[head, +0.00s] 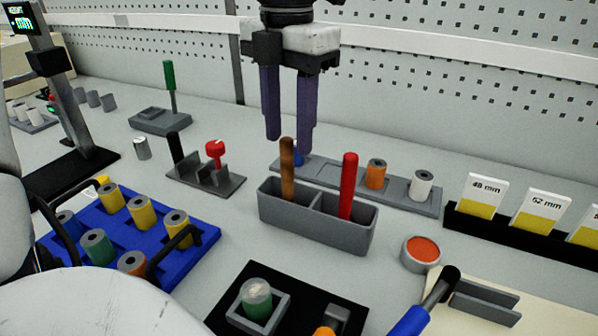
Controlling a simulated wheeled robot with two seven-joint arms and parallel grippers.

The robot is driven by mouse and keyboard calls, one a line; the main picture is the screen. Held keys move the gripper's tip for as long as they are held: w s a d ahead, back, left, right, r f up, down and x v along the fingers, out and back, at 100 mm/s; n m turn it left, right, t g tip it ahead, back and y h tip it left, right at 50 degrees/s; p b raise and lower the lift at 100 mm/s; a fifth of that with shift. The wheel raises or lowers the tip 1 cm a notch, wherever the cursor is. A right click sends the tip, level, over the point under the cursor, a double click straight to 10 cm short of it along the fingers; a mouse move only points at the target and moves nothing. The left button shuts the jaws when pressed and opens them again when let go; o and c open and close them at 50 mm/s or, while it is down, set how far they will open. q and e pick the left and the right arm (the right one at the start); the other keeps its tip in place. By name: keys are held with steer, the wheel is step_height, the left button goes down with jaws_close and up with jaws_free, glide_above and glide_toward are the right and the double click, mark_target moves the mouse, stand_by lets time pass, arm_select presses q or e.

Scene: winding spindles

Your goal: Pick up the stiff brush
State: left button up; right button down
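A grey two-compartment holder (300,219) stands in the middle of the table. A brown wooden handle (287,175) stands upright in its left compartment and a red handle (348,185) in its right one. The lower ends of both are hidden inside, so I cannot tell which is the stiff brush. My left gripper (288,147) points down over the holder, with its two purple fingers apart. Its fingertips are near the top of the brown handle; I see no grip on it. My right gripper is not in view.
Behind the holder is a grey rack (400,200) with an orange and a white spool. An orange-topped round dish (421,251) and a blue-handled tool (410,322) lie right.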

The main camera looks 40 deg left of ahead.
mark_target(288, 175)
arm_select(q)
steer(key=f, duration=0.8)
steer(key=shift+s+f, duration=0.2)
steer(key=shift+f, duration=0.05)
jaws_close()
